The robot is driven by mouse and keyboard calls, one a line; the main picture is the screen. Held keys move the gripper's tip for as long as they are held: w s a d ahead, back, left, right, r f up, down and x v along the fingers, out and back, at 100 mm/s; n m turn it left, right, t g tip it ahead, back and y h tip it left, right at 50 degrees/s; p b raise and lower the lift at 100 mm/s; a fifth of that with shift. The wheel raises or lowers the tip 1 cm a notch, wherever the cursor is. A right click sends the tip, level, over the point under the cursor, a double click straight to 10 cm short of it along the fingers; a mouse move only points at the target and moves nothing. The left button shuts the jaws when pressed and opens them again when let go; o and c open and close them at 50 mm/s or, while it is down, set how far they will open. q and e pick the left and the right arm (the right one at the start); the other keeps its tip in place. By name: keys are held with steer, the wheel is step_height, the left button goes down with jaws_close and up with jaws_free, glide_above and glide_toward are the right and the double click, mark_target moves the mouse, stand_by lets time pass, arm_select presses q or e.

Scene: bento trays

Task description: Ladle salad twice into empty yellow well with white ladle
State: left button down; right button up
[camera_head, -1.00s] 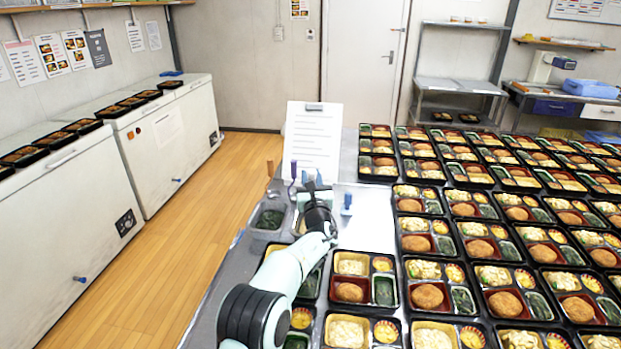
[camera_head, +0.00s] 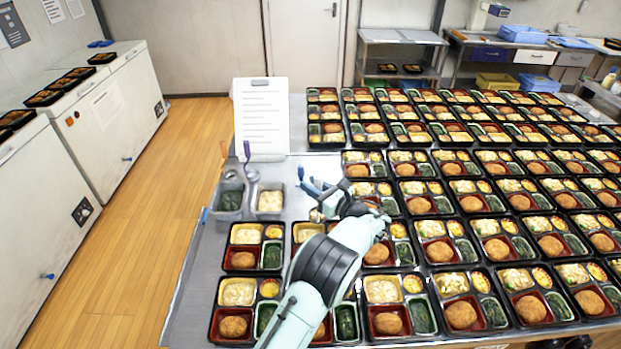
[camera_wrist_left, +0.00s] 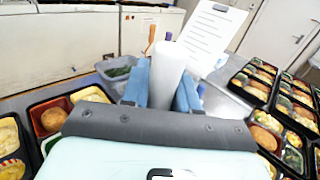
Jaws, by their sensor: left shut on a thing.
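My left gripper (camera_head: 313,188) is shut on the white ladle, and its blue fingers show over the tray area to the right of the pans. In the left wrist view the white ladle (camera_wrist_left: 171,68) stands up between the fingers; its bowl is not clearly visible. The salad pan (camera_head: 270,201) holds pale salad and stands left of my gripper. A bento tray (camera_head: 294,247) lies under my left arm, which covers part of it. I cannot pick out an empty yellow well; the yellow wells that show clearly hold pale salad. My right gripper is not in view.
A pan of greens (camera_head: 229,203) stands left of the salad pan, with upright handles near the pans. A white sheet on a stand (camera_head: 261,120) is behind them. Filled trays crowd the table to the right. A bare table strip (camera_head: 200,262) runs along the left edge.

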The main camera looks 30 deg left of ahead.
arm_select(q)
steer(key=shift+s+f, duration=0.1)
steer(key=shift+f, duration=1.1)
steer(key=s+a+f+n+h+b, duration=0.1)
steer(key=a+f+n+h+b, duration=0.1)
steer(key=a+f+h+b, duration=0.1)
steer(key=s+a+f+n+t+h+b, duration=0.1)
steer(key=s+a+f+n+h+b, duration=0.1)
steer(key=a+f+n+h, duration=0.1)
steer(key=s+a+f+n+t+h+b, duration=0.1)
steer(key=s+a+f+n+h+b, duration=0.1)
steer(key=a+f+h+b, duration=0.1)
steer(key=shift+s+a+f+h+b, duration=0.15)
steer(key=shift+s+a+h+b, duration=0.15)
steer(key=shift+h, duration=0.3)
steer(key=shift+f+n+t+h, duration=0.2)
steer(key=shift+n+t+h, duration=0.1)
steer(key=shift+n, duration=0.1)
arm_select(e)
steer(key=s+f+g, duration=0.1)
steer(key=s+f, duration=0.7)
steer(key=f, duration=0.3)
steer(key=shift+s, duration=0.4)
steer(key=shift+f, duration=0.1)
